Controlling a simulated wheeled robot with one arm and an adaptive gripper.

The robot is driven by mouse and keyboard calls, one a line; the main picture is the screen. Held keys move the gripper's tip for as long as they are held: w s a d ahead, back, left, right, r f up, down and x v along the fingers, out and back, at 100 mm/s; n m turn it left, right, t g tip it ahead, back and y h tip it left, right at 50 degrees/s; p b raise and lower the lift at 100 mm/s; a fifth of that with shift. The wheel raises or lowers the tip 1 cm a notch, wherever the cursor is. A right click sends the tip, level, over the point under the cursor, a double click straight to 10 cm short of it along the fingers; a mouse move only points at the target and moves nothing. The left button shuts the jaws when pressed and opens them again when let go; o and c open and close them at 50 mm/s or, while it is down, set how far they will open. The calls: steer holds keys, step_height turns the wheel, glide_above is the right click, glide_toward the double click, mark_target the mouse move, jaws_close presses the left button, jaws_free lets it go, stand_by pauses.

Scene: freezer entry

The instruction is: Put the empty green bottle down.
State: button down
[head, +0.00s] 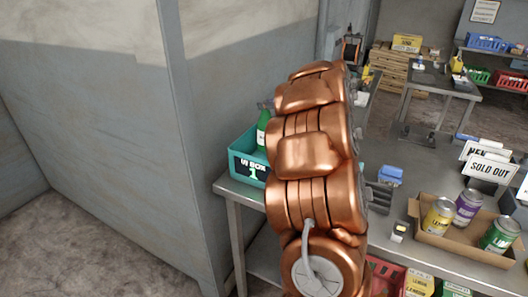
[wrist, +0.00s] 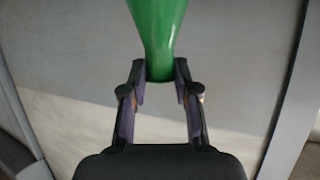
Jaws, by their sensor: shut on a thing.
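In the wrist view my gripper (wrist: 160,78) is shut on a green bottle (wrist: 158,32). Its two fingertips pinch the bottle's narrow end, and the wider part runs out of the top of the picture. A green bottle shape (head: 262,130) shows left of the arm, at the teal box (head: 242,163). I cannot tell whether it is the held bottle or another one, nor whether it touches the box.
The teal box stands at the left end of a metal table (head: 395,232). A grey wall panel (head: 205,110) rises close on the left.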

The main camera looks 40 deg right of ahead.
mark_target(268, 118)
steer(key=f, duration=0.5)
steer(key=shift+w+a+f, duration=0.15)
steer(key=shift+a, duration=0.1)
steer(key=shift+f, duration=1.7)
steer(key=c, duration=0.9)
jaws_free()
steer(key=shift+o, duration=0.2)
steer(key=d+b+v, duration=0.1)
steer(key=v, duration=1.1)
steer(key=shift+a, duration=0.35)
